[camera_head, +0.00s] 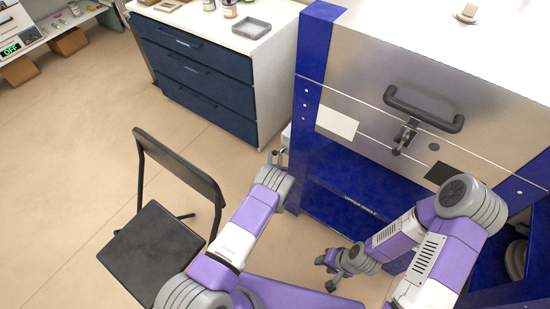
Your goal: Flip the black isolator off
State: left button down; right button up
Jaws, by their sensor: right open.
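I cannot make out a black isolator for certain. The kiln (420,75), steel and blue, fills the right side, its lid closed. Its front carries a dark bar handle (424,112) with a latch (405,137) below it. A small dark round spot (434,147) and a black rectangle (440,173) sit on the front right of the latch, the rectangle partly behind my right arm. My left gripper (277,157) is beside the kiln's left front corner, its fingers small and partly hidden. My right gripper (332,271) hangs low before the kiln's base, open and empty.
A black folding chair (152,252) stands at lower left, close to my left arm. A dark blue drawer cabinet (205,85) with a grey tray (251,28) stands behind. Floor at left is clear.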

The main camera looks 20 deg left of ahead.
pick_arm(q)
jog(key=shift+a+r+m+t, duration=0.1)
jog(key=shift+a+m+t, duration=0.1)
jog(key=shift+m+t, duration=0.15)
dwell(0.3)
jog(key=shift+w+a+r+m+t+h, duration=0.15)
jog(key=shift+r+m+t+h, duration=0.7)
jog(key=shift+m+h, duration=2.25)
jog(key=shift+a+r+m+t+h, duration=0.2)
jog(key=shift+r+m+t+h, duration=0.8)
jog(key=shift+m, duration=3.85)
jog(key=shift+w+a+r+m+t+h, duration=0.15)
jog(key=shift+r+m+t+h, duration=0.55)
jog(key=shift+m+h, duration=2.45)
jog(key=shift+d+f+m+y, duration=0.1)
jog(key=shift+m+y, duration=0.55)
jog(key=shift+m, duration=0.4)
jog(key=c, duration=1.1)
grip_release()
jog(key=shift+s, duration=0.1)
jog(key=shift+c, duration=0.2)
jog(key=shift+f, duration=0.1)
